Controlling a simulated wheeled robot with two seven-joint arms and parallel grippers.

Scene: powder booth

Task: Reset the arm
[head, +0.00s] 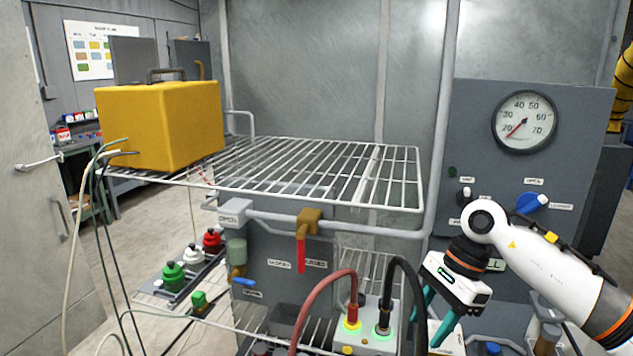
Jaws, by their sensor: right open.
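My right arm comes in from the right edge in front of the grey gauge panel (469,140). My right gripper (432,322) points down and to the left, with its two teal fingers apart and nothing seen between them. It is just right of the white box with the red and black cables (362,332). I cannot tell whether it touches anything. My left gripper is not in view.
A yellow case (160,125) stands on the wire shelf (330,170), whose right part is empty. A pipe with a red-handled valve (302,250) runs below. A round gauge (525,122) and blue knob (530,203) are on the panel. Loose cables hang at left.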

